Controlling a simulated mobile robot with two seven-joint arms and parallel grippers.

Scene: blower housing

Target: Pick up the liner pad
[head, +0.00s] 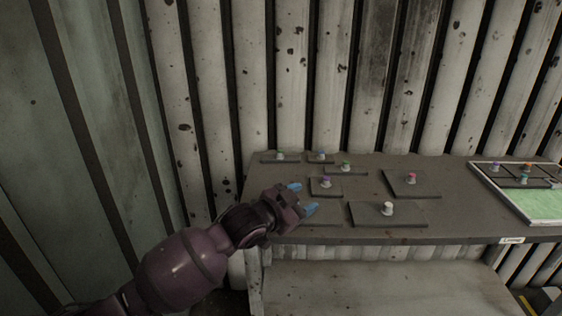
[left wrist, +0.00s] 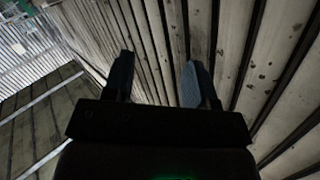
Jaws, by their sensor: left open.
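Several flat dark pads with small coloured knobs lie on the grey workbench (head: 460,215). I cannot tell which is the liner pad. One pad has a white knob (head: 388,208) near the front, one a red knob (head: 411,178), and one a purple knob (head: 326,181). Smaller pads with a green knob (head: 279,155), a blue knob (head: 322,154) and another green knob (head: 345,166) lie farther back. My left gripper (head: 303,198) is open and empty over the bench's left front, left of the purple and white knobs. The left wrist view shows its two fingers apart (left wrist: 157,78), with nothing between them.
A white-rimmed tray (head: 503,199) with a green floor stands at the bench's right, holding dark pieces with coloured knobs. A small white label (head: 511,240) is on the front edge. A corrugated wall (head: 345,80) rises behind. A lower shelf (head: 380,285) looks bare.

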